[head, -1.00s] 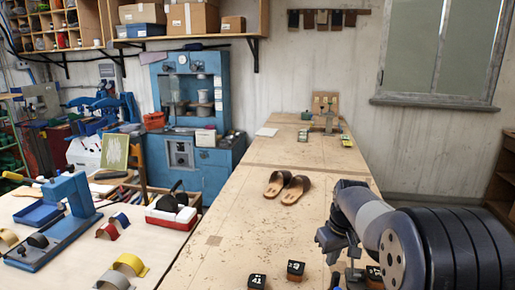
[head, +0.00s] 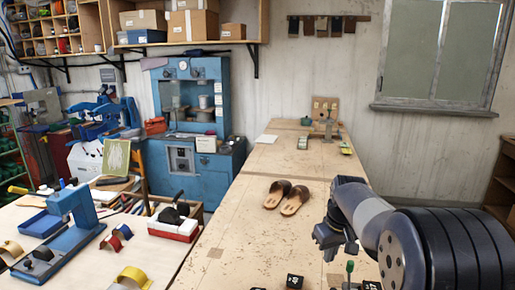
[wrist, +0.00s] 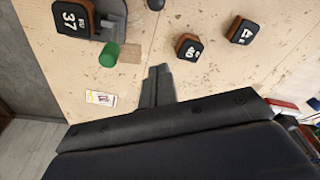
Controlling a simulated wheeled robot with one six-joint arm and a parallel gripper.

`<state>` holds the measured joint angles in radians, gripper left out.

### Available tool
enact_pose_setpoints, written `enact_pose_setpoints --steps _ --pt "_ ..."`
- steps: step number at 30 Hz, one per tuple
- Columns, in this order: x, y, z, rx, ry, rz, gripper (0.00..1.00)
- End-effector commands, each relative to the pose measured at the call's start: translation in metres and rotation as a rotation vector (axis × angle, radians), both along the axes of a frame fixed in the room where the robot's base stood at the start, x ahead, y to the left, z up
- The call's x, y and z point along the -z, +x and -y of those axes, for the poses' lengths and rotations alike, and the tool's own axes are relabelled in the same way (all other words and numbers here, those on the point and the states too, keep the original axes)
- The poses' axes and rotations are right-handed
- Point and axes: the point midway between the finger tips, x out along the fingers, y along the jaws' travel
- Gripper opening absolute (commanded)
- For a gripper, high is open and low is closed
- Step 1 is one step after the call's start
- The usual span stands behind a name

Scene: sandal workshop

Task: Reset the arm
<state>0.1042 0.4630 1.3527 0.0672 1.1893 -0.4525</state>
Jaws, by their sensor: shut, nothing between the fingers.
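My gripper (head: 328,238) is over the right side of the long wooden bench (head: 225,262) in the head view. In the wrist view its fingers (wrist: 160,72) are together and hold nothing. My arm comes in from the lower right of the head view. Below the gripper, in the wrist view, are a block marked 37 (wrist: 72,17), a second dark-topped block (wrist: 188,47) and a third one (wrist: 240,31). All are apart from the fingers.
A green-handled tool (head: 349,267) stands on the bench near the gripper; its green part (wrist: 108,55) also shows in the wrist view. A small card (wrist: 101,98) lies nearby. Brown sandals (head: 292,198) lie farther back. A blue press (head: 65,230) stands on the left table.

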Motion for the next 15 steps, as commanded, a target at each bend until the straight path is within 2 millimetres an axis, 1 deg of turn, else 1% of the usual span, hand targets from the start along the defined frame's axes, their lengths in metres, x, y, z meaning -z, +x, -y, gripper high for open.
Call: enact_pose_setpoints --steps 1,2,4,15 --pt "-0.012 0.000 -0.001 -0.001 0.000 0.000 0.00" --pt "-0.015 0.000 -0.002 -0.001 0.000 0.000 0.00" --pt "0.004 0.000 0.000 0.001 0.000 -0.002 0.00" --pt "0.048 -0.002 0.006 0.001 0.000 -0.002 0.00"
